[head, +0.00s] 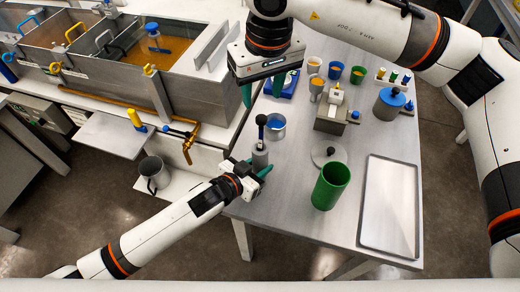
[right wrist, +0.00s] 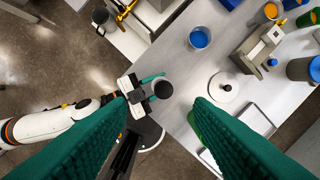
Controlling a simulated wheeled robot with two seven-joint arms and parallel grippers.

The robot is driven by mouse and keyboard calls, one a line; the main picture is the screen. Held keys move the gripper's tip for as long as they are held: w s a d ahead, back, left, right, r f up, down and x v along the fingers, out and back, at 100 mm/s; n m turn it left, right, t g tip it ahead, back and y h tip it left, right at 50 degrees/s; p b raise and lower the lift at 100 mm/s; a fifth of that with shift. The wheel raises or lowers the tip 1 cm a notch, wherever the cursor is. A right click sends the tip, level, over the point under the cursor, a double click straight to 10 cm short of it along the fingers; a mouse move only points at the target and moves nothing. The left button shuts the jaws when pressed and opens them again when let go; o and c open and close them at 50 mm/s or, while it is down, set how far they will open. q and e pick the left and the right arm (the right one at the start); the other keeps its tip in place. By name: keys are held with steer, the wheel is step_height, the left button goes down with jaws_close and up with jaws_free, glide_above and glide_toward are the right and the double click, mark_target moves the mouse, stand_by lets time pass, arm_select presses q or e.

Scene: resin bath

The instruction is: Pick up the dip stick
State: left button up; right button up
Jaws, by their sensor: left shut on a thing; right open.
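The dip stick (head: 262,121) appears to be the upright piece with a dark knob-like top, rising from a small grey cylinder (head: 260,156) by the table's left edge. My left gripper (head: 260,170) is shut on the grey cylinder. In the right wrist view, my left gripper (right wrist: 150,88) holds it with a dark round top (right wrist: 163,90) seen from above; the stick's shaft cannot be made out there. My right gripper (head: 263,91) is open and empty, pointing down above and behind the stick, apart from it. Its green fingers frame the right wrist view.
A metal cup with blue contents (head: 276,127) stands close behind the stick. A green cylinder (head: 330,187), a round lid with a knob (head: 322,155), a grey device (head: 331,118) and an empty tray (head: 390,205) occupy the table. The resin bath (head: 185,85) is at left.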

mark_target(260, 119)
steer(key=f, duration=0.4)
steer(key=w+f, duration=0.1)
steer(key=f, duration=0.6)
steer(key=shift+w+a+f, duration=0.2)
steer(key=shift+a+f, duration=0.1)
steer(key=shift+f, duration=0.1)
steer(key=shift+c, duration=0.4)
jaws_close()
